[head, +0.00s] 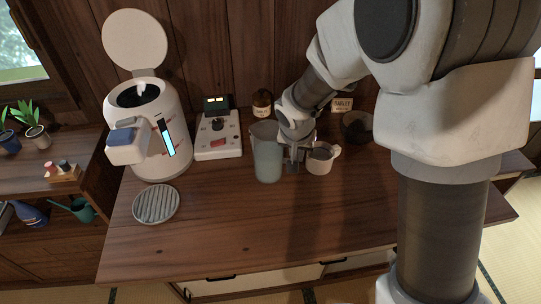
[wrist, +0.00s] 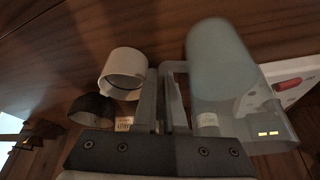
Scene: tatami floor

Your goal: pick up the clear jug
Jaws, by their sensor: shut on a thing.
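The clear jug (head: 267,153) stands on the wooden counter, left of my gripper in the head view. It looks pale blue-green and see-through, and in the wrist view the jug (wrist: 222,75) fills the upper right, with its handle on the left side. My gripper (head: 293,153) is at the jug's handle side. In the wrist view my gripper (wrist: 162,98) has its fingers close together around the handle. Whether the jug touches the counter is hard to tell.
A white cup (head: 321,158) stands close right of my gripper. A dark bowl (head: 357,126) and a barley box (head: 342,104) are behind it. A round grille (head: 156,204) lies in front; the front counter is clear.

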